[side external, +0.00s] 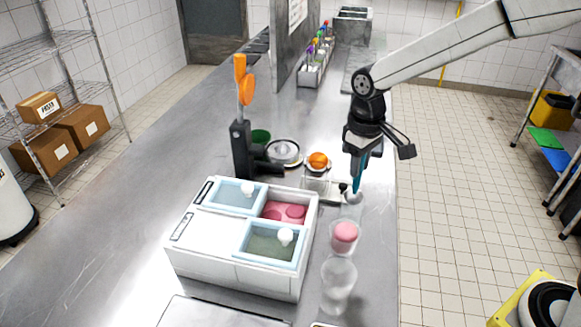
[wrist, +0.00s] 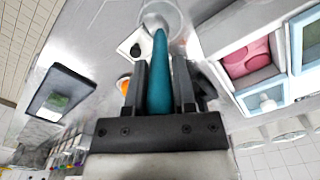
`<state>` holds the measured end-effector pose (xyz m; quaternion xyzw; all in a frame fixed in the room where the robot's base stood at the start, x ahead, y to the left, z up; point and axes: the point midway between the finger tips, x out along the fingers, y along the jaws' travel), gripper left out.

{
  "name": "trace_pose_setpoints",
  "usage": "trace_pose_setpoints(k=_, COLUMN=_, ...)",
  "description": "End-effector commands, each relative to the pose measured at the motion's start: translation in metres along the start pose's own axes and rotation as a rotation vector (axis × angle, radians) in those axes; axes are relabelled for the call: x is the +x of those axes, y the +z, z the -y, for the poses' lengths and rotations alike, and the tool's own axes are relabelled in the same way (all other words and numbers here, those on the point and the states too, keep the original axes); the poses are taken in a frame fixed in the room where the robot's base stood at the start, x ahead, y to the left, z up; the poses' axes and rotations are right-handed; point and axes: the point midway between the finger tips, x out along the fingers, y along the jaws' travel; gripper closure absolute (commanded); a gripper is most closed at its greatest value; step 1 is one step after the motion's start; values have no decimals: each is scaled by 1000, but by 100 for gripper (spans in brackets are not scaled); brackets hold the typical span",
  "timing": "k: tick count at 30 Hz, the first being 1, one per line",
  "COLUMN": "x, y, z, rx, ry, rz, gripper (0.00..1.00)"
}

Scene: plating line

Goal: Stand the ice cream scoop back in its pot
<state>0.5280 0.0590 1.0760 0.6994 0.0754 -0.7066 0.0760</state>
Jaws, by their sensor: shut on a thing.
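My gripper (side external: 362,155) is shut on the teal handle of the ice cream scoop (side external: 359,175), which points steeply down. In the wrist view my gripper (wrist: 160,90) has the teal handle (wrist: 159,75) between its fingers. A pale round shape shows at the scoop's lower end, near the counter's right edge; I cannot tell whether it is the scoop's bowl or a clear vessel around it.
A clear cup with a pink ball (side external: 344,236) and another clear cup (side external: 338,285) stand in front of the scoop. A white ice cream chest (side external: 235,250) with lidded tubs is at front left. An orange piece (side external: 318,160) and a round metal dish (side external: 284,152) lie left of my gripper.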

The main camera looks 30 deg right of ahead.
Motion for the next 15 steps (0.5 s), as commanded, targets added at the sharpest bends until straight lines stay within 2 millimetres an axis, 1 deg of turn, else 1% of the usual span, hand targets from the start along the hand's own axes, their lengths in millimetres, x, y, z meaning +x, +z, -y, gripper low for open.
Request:
trace_pose_setpoints(k=9, x=23, y=0, z=0, rx=0, ry=0, rz=3, gripper=100)
trace_pose_setpoints(k=15, x=32, y=0, z=0, rx=0, ry=0, rz=2, gripper=100)
